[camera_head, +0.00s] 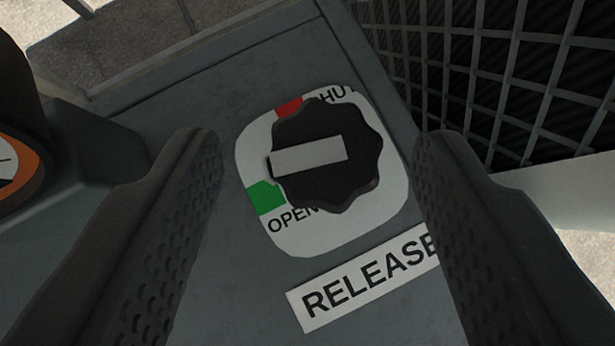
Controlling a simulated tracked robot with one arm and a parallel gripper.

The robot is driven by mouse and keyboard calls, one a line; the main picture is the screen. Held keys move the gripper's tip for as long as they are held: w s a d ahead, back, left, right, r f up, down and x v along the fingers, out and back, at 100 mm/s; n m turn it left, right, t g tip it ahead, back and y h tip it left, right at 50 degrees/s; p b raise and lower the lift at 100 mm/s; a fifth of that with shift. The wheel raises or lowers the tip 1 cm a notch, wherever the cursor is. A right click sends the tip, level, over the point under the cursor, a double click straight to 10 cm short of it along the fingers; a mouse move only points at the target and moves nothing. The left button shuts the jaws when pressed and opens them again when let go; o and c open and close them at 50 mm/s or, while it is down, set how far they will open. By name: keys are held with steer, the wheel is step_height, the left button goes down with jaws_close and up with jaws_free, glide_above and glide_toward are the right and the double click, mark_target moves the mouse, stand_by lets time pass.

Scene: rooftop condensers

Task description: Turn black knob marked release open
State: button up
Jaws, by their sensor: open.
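The black knob (362,172) has a scalloped rim and a white pointer bar. It sits on a pale rounded plate (380,225) on a grey panel. Its bar points left, between a red mark (289,104) at the partly covered SHUT lettering and a green mark (265,197) at OPEN. A white RELEASE label (365,277) lies below the plate, its right end hidden by a finger. My gripper (318,150) is open, with one finger left and one right of the knob. Gaps show between both fingers and the knob.
A dark grille (500,70) stands at the upper right, behind the right finger. A black and orange round part (22,170) shows at the left edge.

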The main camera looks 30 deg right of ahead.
steer(key=p+v, duration=0.1)
steer(key=v, duration=0.4)
steer(key=shift+s+a+r, duration=0.1)
steer(key=shift+s+r, duration=0.05)
steer(key=shift+r, duration=0.1)
steer(key=shift+s+a+r, duration=0.1)
steer(key=shift+s+a, duration=0.05)
steer(key=shift+a, duration=0.1)
